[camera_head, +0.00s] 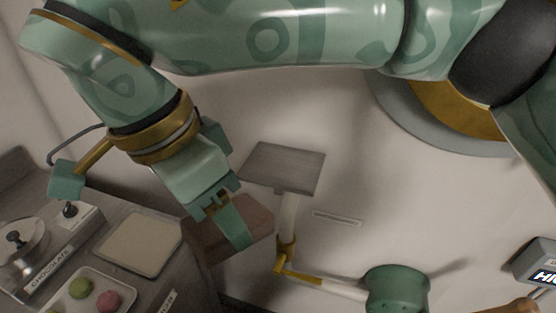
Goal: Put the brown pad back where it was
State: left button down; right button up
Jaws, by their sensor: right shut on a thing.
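The brown pad (205,241) is a flat, dark brown block at the lower middle left, beside the counter's right edge. My right gripper (233,227), on the arm crossing the top of the view, is shut on it. A teal finger lies across the pad's upper face; the other finger is hidden. The pad is held tilted, and part of it is behind the finger. A grey square plate (283,167) on a white post shows just to the right of and above the pad in the picture. I cannot tell whether the pad touches the counter. My left gripper is not in view.
The counter at left has a pale square panel (139,243), a tray (60,300) with green and pink macarons, and a lidded pot (20,247) labelled chocolate. A jointed white and yellow bracket (335,287) runs to a green cylinder (397,290).

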aim_at(244, 202)
jog(key=n, duration=0.1)
jog(key=w+d+r+n+t, duration=0.1)
jog(key=n, duration=0.1)
jog(key=w+n+t+y+p, duration=0.1)
jog(key=shift+w+d+r+n, duration=0.15)
jog(key=shift+d+r+n, duration=0.15)
jog(key=shift+d+n, duration=0.1)
jog(key=w+d+r+n+t+y+p, duration=0.2)
jog(key=w+d+r+n, duration=0.1)
jog(key=w+d+n, duration=0.3)
jog(key=shift+y, duration=0.3)
jog(key=w+f, duration=0.3)
jog(key=w, duration=0.1)
jog(key=w+f+b, duration=0.1)
jog(key=w+f, duration=0.2)
jog(key=w, duration=0.1)
jog(key=w+f, duration=0.3)
jog(key=w, duration=0.1)
jog(key=shift+w+a+b, duration=0.1)
jog(key=shift+w+b, duration=0.2)
jog(key=shift+w+f, duration=0.15)
jog(key=x, duration=0.2)
jog(key=s+x, duration=0.1)
jog(key=shift+w+f+b, duration=0.25)
jog(key=shift+f+b, duration=0.1)
jog(key=shift+f, duration=0.25)
jog(key=shift+r, duration=0.1)
